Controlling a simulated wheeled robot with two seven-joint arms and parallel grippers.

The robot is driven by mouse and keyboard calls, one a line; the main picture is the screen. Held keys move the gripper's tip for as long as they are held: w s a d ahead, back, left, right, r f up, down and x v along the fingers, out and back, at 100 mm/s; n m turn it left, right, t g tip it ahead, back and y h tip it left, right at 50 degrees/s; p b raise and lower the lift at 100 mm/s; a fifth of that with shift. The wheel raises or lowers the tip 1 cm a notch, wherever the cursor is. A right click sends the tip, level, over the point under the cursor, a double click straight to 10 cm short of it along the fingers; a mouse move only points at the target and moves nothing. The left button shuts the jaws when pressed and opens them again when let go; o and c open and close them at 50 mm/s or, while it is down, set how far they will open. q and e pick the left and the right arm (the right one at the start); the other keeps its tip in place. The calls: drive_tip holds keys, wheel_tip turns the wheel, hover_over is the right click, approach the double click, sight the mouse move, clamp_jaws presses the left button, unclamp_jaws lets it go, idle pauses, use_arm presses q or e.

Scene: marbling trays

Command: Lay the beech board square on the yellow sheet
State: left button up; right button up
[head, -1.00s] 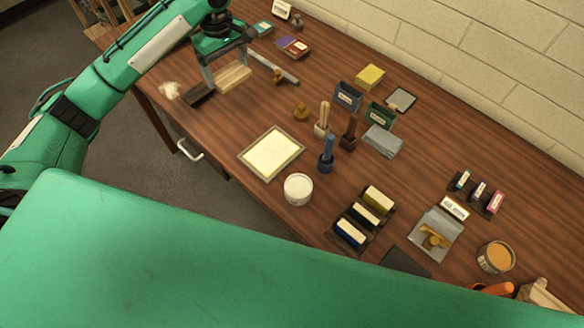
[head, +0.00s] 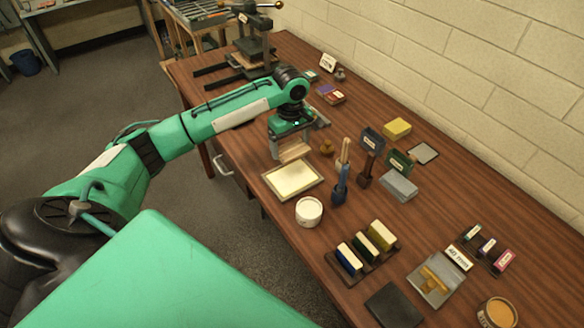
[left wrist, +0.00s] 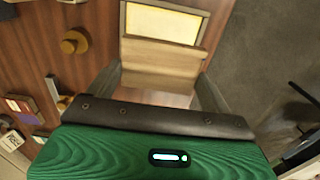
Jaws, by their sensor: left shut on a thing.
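The pale yellow sheet (head: 292,179) lies flat in a thin tan border near the table's front edge; part of it shows at the top of the left wrist view (left wrist: 163,22). My left gripper (head: 291,150) is shut on the beech board (head: 295,153), a light wooden block, just beyond the sheet's far edge in the head view. In the left wrist view the board (left wrist: 160,62) spans between the two fingers and hides the sheet's near edge. Its exact height above the table is hard to tell. My right gripper is not in view.
A white tub (head: 309,212) stands close in front of the sheet. A blue-handled tool (head: 341,187) and other upright handled tools stand to its right. A black press (head: 250,50) stands at the far end.

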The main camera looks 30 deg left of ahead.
use_arm(q)
hover_over(291, 176)
wheel_tip(291, 176, down, 6)
drive_tip(key=shift+p, duration=0.35)
wheel_tip(291, 176, down, 4)
drive_tip(key=shift+f+p, duration=0.2)
drive_tip(key=shift+p, duration=0.15)
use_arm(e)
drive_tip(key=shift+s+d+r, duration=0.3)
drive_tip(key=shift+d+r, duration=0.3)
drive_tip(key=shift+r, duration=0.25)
use_arm(q)
drive_tip(key=shift+f, duration=0.15)
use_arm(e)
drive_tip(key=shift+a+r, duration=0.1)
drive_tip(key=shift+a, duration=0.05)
use_arm(q)
drive_tip(key=o, duration=0.9)
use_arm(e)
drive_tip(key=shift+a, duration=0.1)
use_arm(q)
wheel_tip(291, 176, up, 12)
drive_tip(key=shift+r+b, duration=0.2)
drive_tip(key=shift+b, duration=0.75)
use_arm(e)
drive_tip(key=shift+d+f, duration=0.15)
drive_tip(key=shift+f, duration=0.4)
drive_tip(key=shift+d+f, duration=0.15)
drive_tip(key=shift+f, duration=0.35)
